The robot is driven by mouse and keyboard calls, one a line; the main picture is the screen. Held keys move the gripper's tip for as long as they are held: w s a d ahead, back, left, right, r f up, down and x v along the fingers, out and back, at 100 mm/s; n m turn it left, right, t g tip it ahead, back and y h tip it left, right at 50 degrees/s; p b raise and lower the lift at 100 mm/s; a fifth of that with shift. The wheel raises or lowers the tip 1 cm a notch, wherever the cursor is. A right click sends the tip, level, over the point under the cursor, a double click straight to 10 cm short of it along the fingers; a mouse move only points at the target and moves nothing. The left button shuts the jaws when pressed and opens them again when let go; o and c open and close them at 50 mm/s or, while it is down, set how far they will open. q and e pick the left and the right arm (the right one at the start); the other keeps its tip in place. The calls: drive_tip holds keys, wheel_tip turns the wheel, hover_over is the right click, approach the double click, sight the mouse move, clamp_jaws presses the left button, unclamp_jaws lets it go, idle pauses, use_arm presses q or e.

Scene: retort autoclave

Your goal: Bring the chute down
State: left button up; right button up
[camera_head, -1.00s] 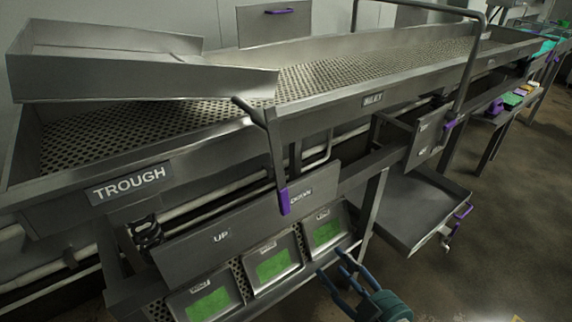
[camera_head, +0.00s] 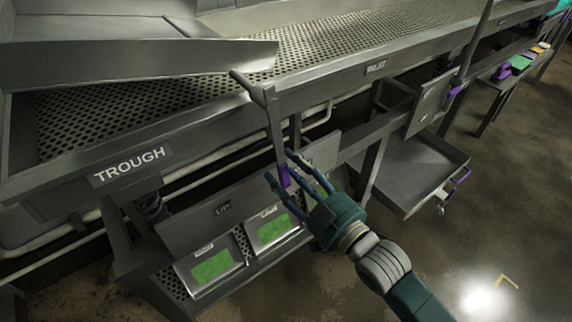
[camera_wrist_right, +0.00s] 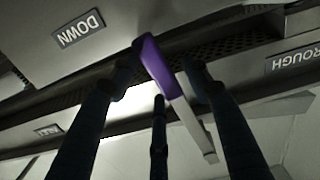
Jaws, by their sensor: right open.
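The chute (camera_head: 130,57) is a grey metal tray at the upper left, with its lower lip raised above the perforated trough bed (camera_head: 130,110). A grey lever (camera_head: 273,130) hangs from the trough's front edge and ends in a purple handle (camera_head: 284,176). The handle is in front of a plate marked UP (camera_head: 222,208); the DOWN label (camera_wrist_right: 79,29) shows in the wrist view. My right gripper (camera_head: 279,166) is open at the handle. In the wrist view the purple handle (camera_wrist_right: 162,68) lies between its spread fingers; contact cannot be told. My left gripper is out of view.
Green-screened panels (camera_head: 212,267) sit below the plate. A second lever with a purple grip (camera_head: 455,91) stands further right at the inlet. An open drawer-like tray (camera_head: 405,185) juts out at the right. The floor (camera_head: 480,220) at the right is clear.

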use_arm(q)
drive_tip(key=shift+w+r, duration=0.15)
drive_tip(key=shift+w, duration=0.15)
use_arm(e)
drive_tip(key=shift+w+a, duration=0.25)
drive_tip(key=shift+w, duration=0.05)
drive_tip(key=shift+c, duration=0.5)
clamp_jaws()
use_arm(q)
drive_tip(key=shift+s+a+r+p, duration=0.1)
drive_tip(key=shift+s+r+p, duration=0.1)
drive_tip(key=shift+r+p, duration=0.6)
use_arm(e)
drive_tip(key=w+d+n, duration=0.1)
drive_tip(key=w+d+r+n, duration=0.1)
drive_tip(key=w+d+n, duration=0.1)
drive_tip(key=d, duration=0.1)
drive_tip(key=shift+d+r, duration=0.1)
drive_tip(key=shift+r, duration=0.3)
